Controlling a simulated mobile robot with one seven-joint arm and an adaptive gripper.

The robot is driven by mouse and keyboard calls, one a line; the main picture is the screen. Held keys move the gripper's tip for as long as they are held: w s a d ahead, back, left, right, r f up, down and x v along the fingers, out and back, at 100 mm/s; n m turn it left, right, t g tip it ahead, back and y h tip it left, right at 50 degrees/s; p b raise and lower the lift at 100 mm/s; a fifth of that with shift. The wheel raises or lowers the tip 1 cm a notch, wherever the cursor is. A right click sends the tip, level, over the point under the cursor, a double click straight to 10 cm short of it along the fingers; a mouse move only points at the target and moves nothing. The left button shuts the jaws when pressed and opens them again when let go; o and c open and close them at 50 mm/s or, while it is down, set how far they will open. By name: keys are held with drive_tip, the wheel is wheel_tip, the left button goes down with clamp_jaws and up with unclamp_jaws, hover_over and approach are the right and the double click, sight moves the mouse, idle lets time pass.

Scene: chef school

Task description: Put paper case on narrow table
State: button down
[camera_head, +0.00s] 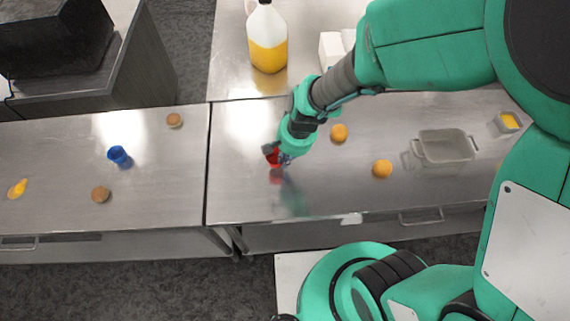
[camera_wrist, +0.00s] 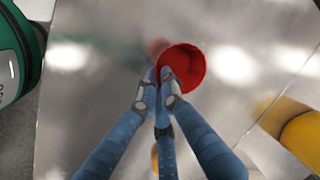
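A small red cup-shaped case (camera_wrist: 186,68), which I take for the paper case, is at the fingertips of my gripper (camera_wrist: 157,90) in the wrist view. The fingers are close together at its near wall, and its open mouth shows. In the head view, the red case (camera_head: 271,154) is partly hidden by my gripper (camera_head: 281,152). A red reflection lies apart below it, so it appears held above the steel table (camera_head: 240,190). Another steel table (camera_head: 60,150) stands to the left across a thin seam. Which one is the narrow table I cannot tell.
A blue cup (camera_head: 119,156), two brown round items (camera_head: 174,120) (camera_head: 101,194) and a yellow item (camera_head: 17,189) are on the left table. Oranges (camera_head: 339,132) (camera_head: 382,169) and a grey bin (camera_head: 445,148) are to the right. A juice jug (camera_head: 268,45) stands behind.

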sight(285, 170)
drive_tip(key=shift+d+b+x, duration=0.15)
drive_tip(key=shift+b+x, duration=0.1)
drive_tip(key=shift+x, duration=0.65)
drive_tip(key=shift+d+b+x, duration=0.2)
drive_tip(key=shift+b+x, duration=0.05)
drive_tip(key=shift+x, duration=0.6)
drive_tip(key=shift+s+f, duration=0.1)
drive_tip(key=shift+f, duration=0.15)
drive_tip(key=c, duration=1.9)
unclamp_jaws()
drive_tip(key=shift+c, duration=0.2)
drive_tip(key=shift+r, duration=0.15)
drive_tip(key=p+v, duration=0.2)
drive_tip(key=v, duration=1)
drive_tip(key=shift+p, duration=0.3)
drive_tip(key=shift+r, duration=0.1)
